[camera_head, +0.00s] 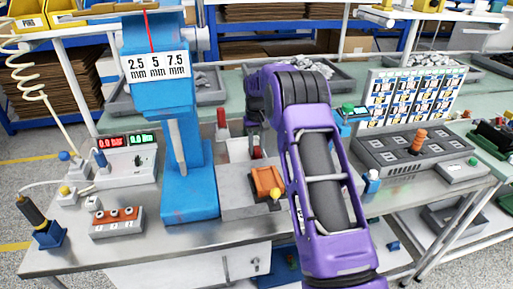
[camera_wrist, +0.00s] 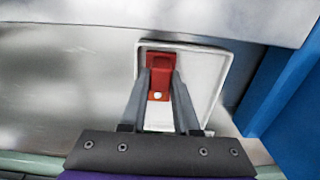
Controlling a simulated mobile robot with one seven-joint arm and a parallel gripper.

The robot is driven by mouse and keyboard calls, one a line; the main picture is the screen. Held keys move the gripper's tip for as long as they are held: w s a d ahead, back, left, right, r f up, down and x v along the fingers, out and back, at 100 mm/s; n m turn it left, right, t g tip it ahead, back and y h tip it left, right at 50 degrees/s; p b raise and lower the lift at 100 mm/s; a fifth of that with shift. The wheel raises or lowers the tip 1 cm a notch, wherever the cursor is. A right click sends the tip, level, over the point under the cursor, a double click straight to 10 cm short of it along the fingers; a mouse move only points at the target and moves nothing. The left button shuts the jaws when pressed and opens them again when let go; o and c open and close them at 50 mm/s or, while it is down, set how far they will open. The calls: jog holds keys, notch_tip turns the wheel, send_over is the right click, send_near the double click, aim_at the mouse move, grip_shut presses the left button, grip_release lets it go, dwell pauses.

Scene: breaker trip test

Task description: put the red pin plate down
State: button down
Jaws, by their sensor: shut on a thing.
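The red pin plate (camera_wrist: 160,64) is between the two fingers of my gripper (camera_wrist: 161,84) in the wrist view. The fingers are shut on it, and a small pale round spot shows on its lower part. A shallow white tray (camera_wrist: 208,65) with a raised rim lies behind the plate, and the plate appears inside its outline. I cannot tell whether the plate touches the tray floor. In the head view my purple arm hides most of the gripper.
A blue press (camera_head: 190,190) stands left of my arm. An orange block (camera_head: 266,181) sits on a grey fixture near the front. A dark grey panel (camera_head: 400,152) and a label board (camera_head: 408,97) stand to the right. Bare metal tabletop (camera_head: 150,225) shows at the front left.

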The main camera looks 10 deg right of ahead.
aim_at(257, 146)
jog(key=c, duration=0.7)
grip_release()
jog(key=shift+f, duration=0.15)
jog(key=shift+o, duration=0.2)
notch_tip(257, 146, up, 12)
jog(key=p, duration=0.1)
jog(key=shift+r, duration=0.2)
